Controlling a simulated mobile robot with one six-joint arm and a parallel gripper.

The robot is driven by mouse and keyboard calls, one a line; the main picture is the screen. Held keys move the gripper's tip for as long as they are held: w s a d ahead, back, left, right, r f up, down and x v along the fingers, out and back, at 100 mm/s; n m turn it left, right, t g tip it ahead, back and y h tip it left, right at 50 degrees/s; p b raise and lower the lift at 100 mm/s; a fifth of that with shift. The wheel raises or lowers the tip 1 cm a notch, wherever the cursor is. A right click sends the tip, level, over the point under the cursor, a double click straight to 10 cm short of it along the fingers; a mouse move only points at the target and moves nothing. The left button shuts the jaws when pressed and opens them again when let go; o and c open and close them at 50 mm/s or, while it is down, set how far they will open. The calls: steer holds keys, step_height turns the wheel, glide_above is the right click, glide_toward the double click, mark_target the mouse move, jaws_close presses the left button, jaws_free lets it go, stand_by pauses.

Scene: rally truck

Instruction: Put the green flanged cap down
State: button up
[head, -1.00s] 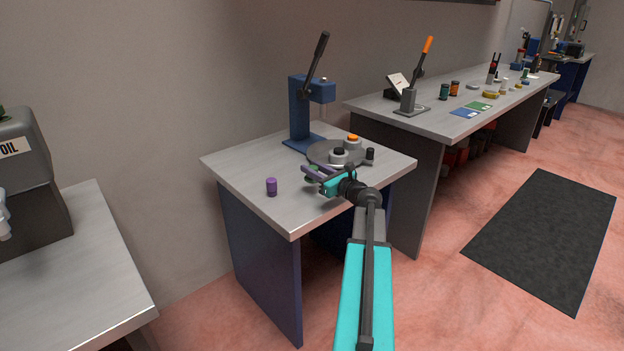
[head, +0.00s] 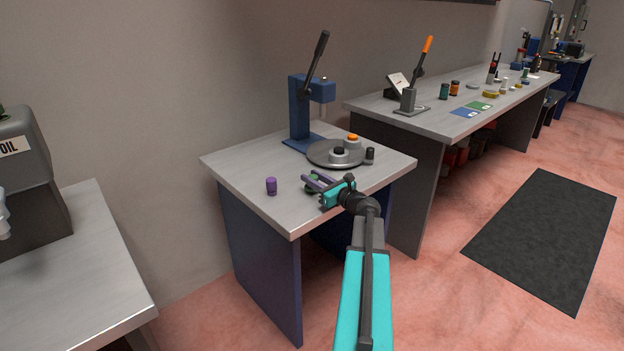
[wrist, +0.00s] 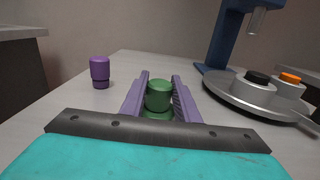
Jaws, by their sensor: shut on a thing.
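The green flanged cap (wrist: 158,97) is between the two purple fingers of my gripper (wrist: 160,90) in the wrist view, upright with its wider flange at the bottom. My gripper is shut on it. In the head view my gripper (head: 314,182) is low over the near part of the small grey table (head: 250,165), and the green cap (head: 312,183) is partly hidden by the fingers. I cannot tell whether the cap's base touches the table.
A purple cap (head: 271,187) stands to the left on the same table. A round grey turntable (head: 322,157) with black-topped and orange-topped pieces is behind my gripper, beside the blue lever press (head: 299,110). Bare tabletop lies between purple cap and gripper.

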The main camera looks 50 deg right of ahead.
steer(key=shift+f, duration=0.4)
steer(key=o, duration=1.1)
steer(key=shift+o, duration=0.2)
steer(key=shift+r, duration=0.1)
steer(key=shift+r, duration=0.45)
steer(key=shift+s, duration=0.3)
steer(key=s, duration=1.1)
steer(key=shift+s+a, duration=0.2)
steer(key=shift+a, duration=0.25)
